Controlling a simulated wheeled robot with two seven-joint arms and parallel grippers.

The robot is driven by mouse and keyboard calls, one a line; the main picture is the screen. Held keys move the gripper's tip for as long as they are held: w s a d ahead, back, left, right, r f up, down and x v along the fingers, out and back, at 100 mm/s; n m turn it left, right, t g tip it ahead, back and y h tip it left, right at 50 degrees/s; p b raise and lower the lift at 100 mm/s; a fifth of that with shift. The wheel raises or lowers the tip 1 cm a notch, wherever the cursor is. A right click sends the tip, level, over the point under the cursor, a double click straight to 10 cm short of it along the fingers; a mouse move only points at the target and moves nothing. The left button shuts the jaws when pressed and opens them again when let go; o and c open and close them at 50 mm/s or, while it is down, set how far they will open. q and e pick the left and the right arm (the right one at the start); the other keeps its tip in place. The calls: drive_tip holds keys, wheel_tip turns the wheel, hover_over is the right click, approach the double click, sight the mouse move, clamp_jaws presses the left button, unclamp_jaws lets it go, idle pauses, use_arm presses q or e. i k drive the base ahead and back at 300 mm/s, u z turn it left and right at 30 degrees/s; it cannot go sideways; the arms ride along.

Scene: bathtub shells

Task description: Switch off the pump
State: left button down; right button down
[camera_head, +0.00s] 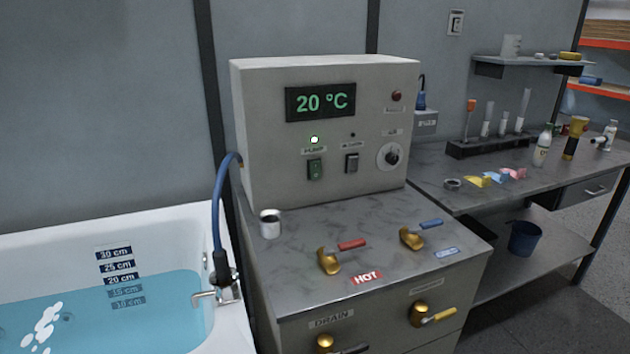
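A grey control box (255,150) stands on the cabinet top and its green display (320,102) reads 20 °C. On its front is a green rocker switch (315,169) under a small label too blurred to read surely, with a lit lamp (314,139) above it. To its right is a dark rocker switch (351,163) under an unlit lamp (352,135). I cannot tell for certain from the labels which switch is the pump's. Neither of my grippers is in view.
A bathtub (120,222) with blue water stands at left, a blue hose (217,205) beside the box. A white cup (270,223), a red-handled HOT valve (330,260) and a blue-handled valve (413,237) occupy the cabinet top. A dial (390,156) sits right of the switches.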

sight(315, 167)
drive_tip(key=k, duration=0.25)
drive_tip(key=z, duration=0.7)
drive_tip(key=i, duration=0.8)
drive_tip(key=u, duration=1.7)
